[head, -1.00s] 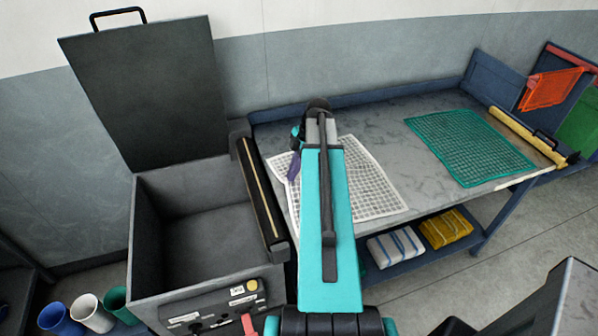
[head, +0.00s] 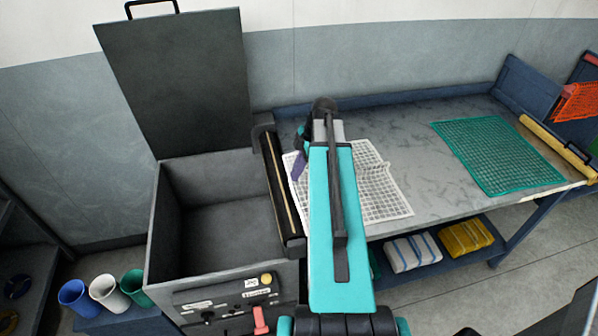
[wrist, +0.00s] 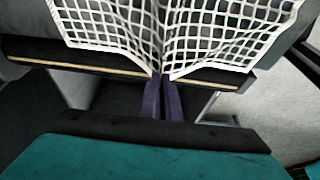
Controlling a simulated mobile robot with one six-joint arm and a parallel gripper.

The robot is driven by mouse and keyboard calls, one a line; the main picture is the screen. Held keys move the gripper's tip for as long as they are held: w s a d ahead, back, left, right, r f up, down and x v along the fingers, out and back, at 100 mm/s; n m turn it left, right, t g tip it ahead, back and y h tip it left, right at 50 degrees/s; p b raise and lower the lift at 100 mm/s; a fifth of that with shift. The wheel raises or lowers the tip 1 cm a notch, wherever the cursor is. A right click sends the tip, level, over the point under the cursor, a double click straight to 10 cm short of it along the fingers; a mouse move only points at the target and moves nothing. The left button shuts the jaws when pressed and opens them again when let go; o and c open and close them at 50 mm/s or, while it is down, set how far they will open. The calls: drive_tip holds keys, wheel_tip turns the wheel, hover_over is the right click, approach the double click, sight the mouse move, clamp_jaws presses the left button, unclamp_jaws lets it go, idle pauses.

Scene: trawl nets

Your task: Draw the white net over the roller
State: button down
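The white net (head: 385,196) lies on the left part of the grey table, partly hidden behind my arm, with a raised fold near its back edge. The roller (head: 279,185), a dark bar with a pale strip, runs along the bin's right wall beside the table. My gripper's purple fingers (wrist: 163,97) are close together in the wrist view, shut on the near edge of the white net (wrist: 215,40), which puckers towards them. The fingers are at the roller (wrist: 210,80), and the net's edge overlaps it in that view. Contact between net and roller is unclear.
The open dark bin (head: 215,170) stands left, its lid (head: 180,85) raised. A control panel (head: 235,300) is on its front. A green net (head: 497,158) lies on the table's right. Cups (head: 105,290) stand at lower left, and folded bundles (head: 465,238) lie on the lower shelf.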

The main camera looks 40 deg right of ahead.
drive_tip(key=shift+a, duration=0.1)
drive_tip(key=shift+w+a, duration=0.75)
drive_tip(key=shift+a, duration=0.45)
drive_tip(key=shift+w+a, duration=0.75)
drive_tip(key=shift+a, duration=0.4)
drive_tip(key=shift+w+a, duration=0.75)
drive_tip(key=shift+a, duration=0.45)
drive_tip(key=w+a+b, duration=0.1)
drive_tip(key=w+a, duration=0.3)
drive_tip(key=a, duration=0.3)
drive_tip(key=shift+w, duration=0.2)
drive_tip(key=shift+a+f, duration=0.1)
wheel_tip(320, 180, down, 9)
drive_tip(key=b, duration=0.5)
drive_tip(key=shift+b, duration=0.35)
